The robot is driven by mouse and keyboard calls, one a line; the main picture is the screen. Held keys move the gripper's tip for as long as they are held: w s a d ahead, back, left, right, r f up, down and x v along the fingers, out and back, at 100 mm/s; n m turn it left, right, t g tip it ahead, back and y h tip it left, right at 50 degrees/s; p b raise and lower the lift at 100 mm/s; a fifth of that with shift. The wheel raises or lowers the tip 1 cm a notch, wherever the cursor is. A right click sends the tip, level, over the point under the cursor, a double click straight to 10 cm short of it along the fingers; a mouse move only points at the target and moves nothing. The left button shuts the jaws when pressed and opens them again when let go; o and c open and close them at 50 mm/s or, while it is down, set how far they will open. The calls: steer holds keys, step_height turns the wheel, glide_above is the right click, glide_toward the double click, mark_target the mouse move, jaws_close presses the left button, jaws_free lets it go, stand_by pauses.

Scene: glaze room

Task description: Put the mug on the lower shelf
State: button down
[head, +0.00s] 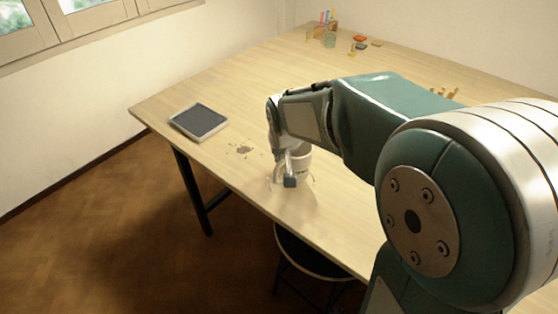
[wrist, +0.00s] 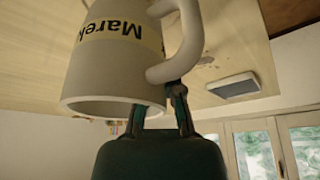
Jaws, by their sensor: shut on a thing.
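The mug (wrist: 112,62) is pale with a yellowish label reading "Marek". It is large in the wrist view, where the picture is upside down, its open rim toward the bottom and its handle to the right. In the head view the mug (head: 301,155) shows partly behind my gripper (head: 290,181), over the table's near part. My gripper is shut on the mug near the rim and handle; the exact contact is partly hidden. I cannot tell whether the mug touches the table. No shelf shows in either view.
The wooden table (head: 240,105) has dark spots (head: 243,149) left of the mug. A grey-framed dark slab (head: 199,121) lies near the left edge. Small coloured objects (head: 328,19) stand at the far corner. A dark round stool (head: 303,250) is at the near edge. The table's middle is clear.

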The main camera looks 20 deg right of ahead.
steer(key=shift+w+a+f, duration=0.1)
steer(key=shift+w+f, duration=0.05)
steer(key=shift+f, duration=0.7)
steer(key=shift+w+f, duration=0.1)
steer(key=shift+f, duration=0.7)
steer(key=shift+f, duration=0.1)
steer(key=c, duration=0.8)
jaws_free()
steer(key=shift+f, duration=0.1)
